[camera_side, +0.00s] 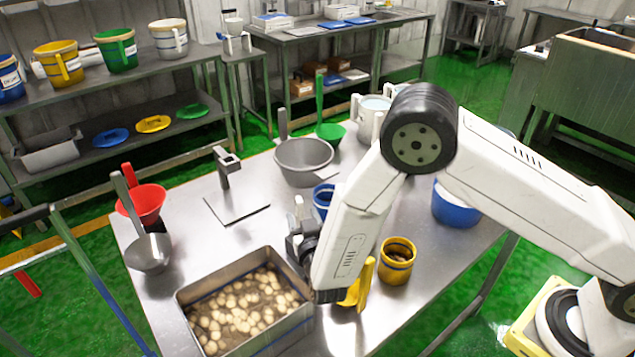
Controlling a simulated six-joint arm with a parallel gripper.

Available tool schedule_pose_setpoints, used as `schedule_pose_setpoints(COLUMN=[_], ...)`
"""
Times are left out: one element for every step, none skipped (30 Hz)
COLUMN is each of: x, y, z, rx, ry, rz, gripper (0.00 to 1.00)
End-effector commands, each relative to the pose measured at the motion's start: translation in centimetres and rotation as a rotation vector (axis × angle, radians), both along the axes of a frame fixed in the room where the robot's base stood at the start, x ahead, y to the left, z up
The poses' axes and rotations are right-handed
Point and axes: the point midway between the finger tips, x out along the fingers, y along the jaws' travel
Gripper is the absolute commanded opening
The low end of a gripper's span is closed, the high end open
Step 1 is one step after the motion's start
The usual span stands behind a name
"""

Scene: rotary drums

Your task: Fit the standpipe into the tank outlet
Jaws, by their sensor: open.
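A rectangular steel tank (184,306) stands at the front of the steel table, holding dark liquid and many pale round pieces. Its outlet cannot be made out. My gripper (296,232) is open just beyond the tank's far right corner, partly hidden by my wrist and forearm. A small pale upright piece (299,206) shows right by the gripper; I cannot tell whether it is the standpipe or whether it touches the gripper. No other standpipe is clearly recognisable.
A grey stand (224,165), grey bowl (304,160), red funnel (144,204), steel ladle (149,253), blue cup (322,198), yellow scoop (364,285) and yellow tub (397,262) crowd the table (262,232). Some table is clear around the stand.

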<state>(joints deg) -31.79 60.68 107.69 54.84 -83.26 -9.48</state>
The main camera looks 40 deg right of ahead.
Motion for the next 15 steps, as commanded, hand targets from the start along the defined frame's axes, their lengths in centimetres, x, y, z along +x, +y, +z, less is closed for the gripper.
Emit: schedule_pose_setpoints(x=[0.3, 0.4, 0.6, 0.6, 0.6, 0.6, 0.6, 0.7, 0.7, 0.9, 1.0, 1.2, 1.4, 1.7, 2.1], y=[-0.2, -0.2, -0.2, -0.3, -0.3, -0.2, -0.3, -0.3, -0.3, -0.4, -0.5, -0.6, -0.7, -0.8, -1.0], z=[0.0, 0.0, 0.0, 0.0, 0.0, 0.0, 0.0, 0.0, 0.0, 0.0, 0.0, 0.0, 0.0, 0.0, 0.0], rx=[0.0, -0.001, -0.001, -0.001, -0.001, -0.001, -0.001, -0.001, 0.0, 0.0, 0.0, 0.001, 0.001, 0.001, 0.001], ry=[0.0, 0.0, 0.0, 0.0, 0.0, 0.0, 0.0, 0.0, 0.0, 0.0, 0.001, 0.001, 0.001, 0.001, 0.0], rz=[-0.001, 0.0, 0.001, 0.001, 0.001, 0.002, 0.001, 0.001, 0.001, 0.0, 0.0, -0.001, -0.001, -0.002, -0.001], gripper=[0.62, 0.62, 0.62, 0.62, 0.62, 0.62, 0.62, 0.62, 0.62, 0.62, 0.62, 0.62, 0.62, 0.62, 0.62])
